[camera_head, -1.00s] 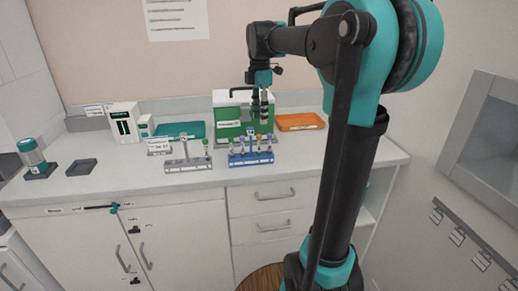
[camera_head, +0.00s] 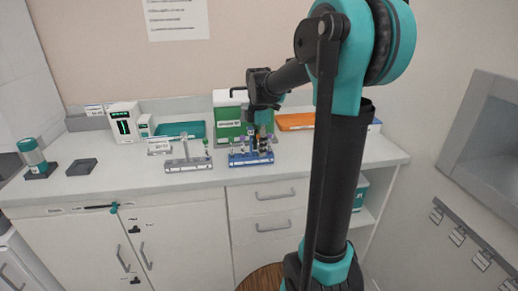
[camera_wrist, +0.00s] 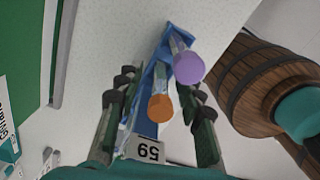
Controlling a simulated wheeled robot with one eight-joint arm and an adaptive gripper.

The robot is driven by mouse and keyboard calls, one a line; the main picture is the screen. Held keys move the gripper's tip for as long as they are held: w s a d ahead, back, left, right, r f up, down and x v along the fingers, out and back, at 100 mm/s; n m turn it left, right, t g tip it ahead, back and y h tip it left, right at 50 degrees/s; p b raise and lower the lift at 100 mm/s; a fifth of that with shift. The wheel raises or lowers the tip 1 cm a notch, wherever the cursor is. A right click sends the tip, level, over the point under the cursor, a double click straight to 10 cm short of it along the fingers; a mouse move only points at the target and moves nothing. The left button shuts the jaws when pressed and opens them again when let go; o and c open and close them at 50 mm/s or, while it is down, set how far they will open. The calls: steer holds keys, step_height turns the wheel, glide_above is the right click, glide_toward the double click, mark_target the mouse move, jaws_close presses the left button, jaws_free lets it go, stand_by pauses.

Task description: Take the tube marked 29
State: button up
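My gripper (camera_head: 262,146) is down at the blue rack (camera_head: 237,160) on the counter. In the wrist view, its two fingers stand apart, one on each side of an orange-capped tube (camera_wrist: 160,108); the gripper (camera_wrist: 163,100) is open, with gaps beside the cap. A purple-capped tube (camera_wrist: 188,67) stands just beyond it in the blue rack (camera_wrist: 150,80). A white label (camera_wrist: 146,150) below shows upside-down digits that I cannot read surely. I see no clear 29. The gripper hides part of the rack in the head view.
A grey rack (camera_head: 188,164) with a few tubes stands left of the blue rack. A green-fronted device (camera_head: 228,130) and an orange tray (camera_head: 296,121) are behind. A teal tray (camera_head: 181,130) lies at the back.

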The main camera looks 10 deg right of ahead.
steer(key=shift+f, duration=0.1)
jaws_close()
stand_by(0.5)
step_height(320, 180, up, 20)
stand_by(0.6)
